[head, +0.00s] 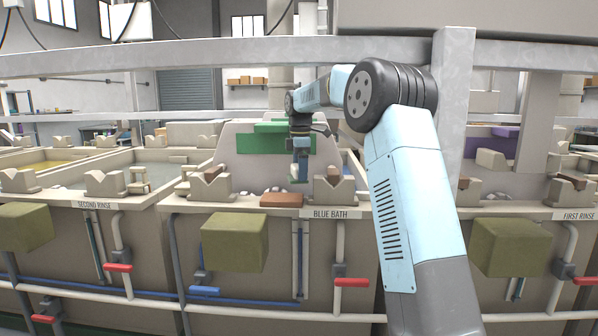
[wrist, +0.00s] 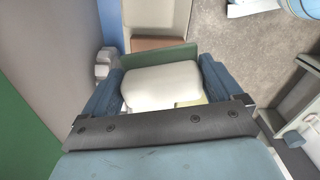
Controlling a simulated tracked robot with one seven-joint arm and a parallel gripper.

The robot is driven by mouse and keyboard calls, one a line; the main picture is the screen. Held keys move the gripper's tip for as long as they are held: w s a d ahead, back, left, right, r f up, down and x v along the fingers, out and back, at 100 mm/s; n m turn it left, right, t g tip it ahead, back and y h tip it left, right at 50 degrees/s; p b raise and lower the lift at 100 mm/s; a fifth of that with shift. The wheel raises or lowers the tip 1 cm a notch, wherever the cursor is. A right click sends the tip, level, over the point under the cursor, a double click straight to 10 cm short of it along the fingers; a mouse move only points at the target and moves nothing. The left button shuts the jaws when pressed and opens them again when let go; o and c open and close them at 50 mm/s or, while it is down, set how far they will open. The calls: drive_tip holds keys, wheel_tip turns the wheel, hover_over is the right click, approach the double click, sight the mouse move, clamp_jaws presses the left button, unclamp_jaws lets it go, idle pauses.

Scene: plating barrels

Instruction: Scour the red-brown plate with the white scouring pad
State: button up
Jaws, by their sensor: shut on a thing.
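The red-brown plate (head: 282,200) lies flat on the front rim of the tank labelled BLUE BATH. It also shows at the top of the wrist view (wrist: 165,43), partly hidden behind the held pad. My gripper (head: 299,163) points down above the rim, just behind and to the right of the plate. In the wrist view, the blue fingers of my gripper (wrist: 160,82) are shut on the white scouring pad (wrist: 160,88). A green strip lies along the pad's far edge. The pad is raised, apart from the plate.
Pale V-shaped cradles (head: 208,187) stand on the rim on both sides of the plate. A large pale barrel end with a green panel (head: 262,143) stands behind my gripper. Olive blocks (head: 235,242) and pipes with red handles (head: 351,282) front the tanks. A grey post (head: 452,100) stands right.

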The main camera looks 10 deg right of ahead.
drive_tip(key=shift+r, duration=0.1)
drive_tip(key=shift+r, duration=1.45)
